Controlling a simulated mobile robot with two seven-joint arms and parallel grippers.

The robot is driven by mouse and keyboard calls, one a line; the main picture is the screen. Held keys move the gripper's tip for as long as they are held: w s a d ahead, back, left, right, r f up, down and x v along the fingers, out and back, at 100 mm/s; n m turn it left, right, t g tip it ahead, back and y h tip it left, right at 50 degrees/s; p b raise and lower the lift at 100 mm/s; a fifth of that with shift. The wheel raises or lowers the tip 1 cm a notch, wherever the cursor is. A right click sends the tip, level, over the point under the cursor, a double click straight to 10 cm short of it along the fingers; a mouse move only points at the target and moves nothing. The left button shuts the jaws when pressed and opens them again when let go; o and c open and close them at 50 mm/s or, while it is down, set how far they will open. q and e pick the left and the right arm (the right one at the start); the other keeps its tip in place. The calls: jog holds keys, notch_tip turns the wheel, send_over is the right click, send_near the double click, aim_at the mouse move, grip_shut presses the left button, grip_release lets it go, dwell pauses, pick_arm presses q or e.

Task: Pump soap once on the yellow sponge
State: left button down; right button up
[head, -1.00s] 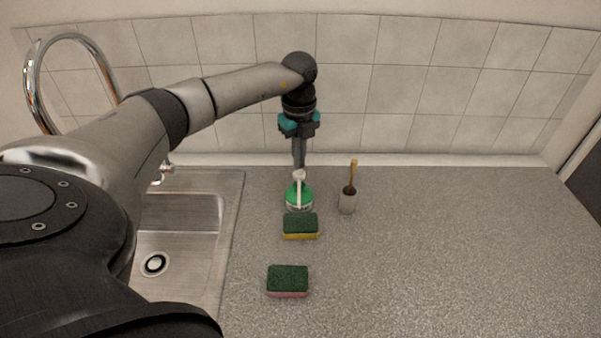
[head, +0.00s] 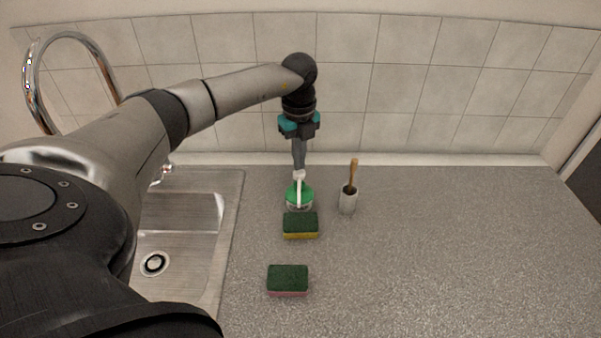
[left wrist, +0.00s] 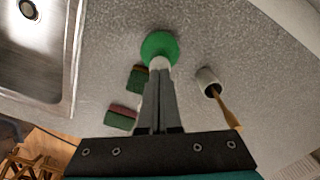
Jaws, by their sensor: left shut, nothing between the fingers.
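A soap dispenser (head: 299,195) with a green body and a white pump head stands on the counter; it also shows in the left wrist view (left wrist: 159,46). The yellow sponge (head: 300,227), with a dark green top, lies just in front of it, under the nozzle's side. A pink sponge (head: 288,280) with a green top lies nearer to me. My left gripper (head: 299,170) points down, shut and empty, its fingertips at the top of the pump head. In the left wrist view the fingertips (left wrist: 159,72) overlap the white pump head; exact contact is hard to tell. My right gripper is out of view.
A light cup (head: 348,203) with a wooden-handled brush stands right of the dispenser. A steel sink (head: 185,265) with a tall curved faucet (head: 30,85) is at the left. The tiled wall is behind. The counter's right side is clear.

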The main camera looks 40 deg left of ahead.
pick_arm(q)
jog(key=shift+f+b, duration=0.65)
jog(key=shift+f, duration=0.7)
jog(key=shift+s, duration=0.1)
jog(key=shift+r+p, duration=1.35)
jog(key=shift+r, duration=0.15)
notch_tip(320, 180, up, 6)
jog(key=p, duration=0.5)
jog(key=shift+p, duration=0.35)
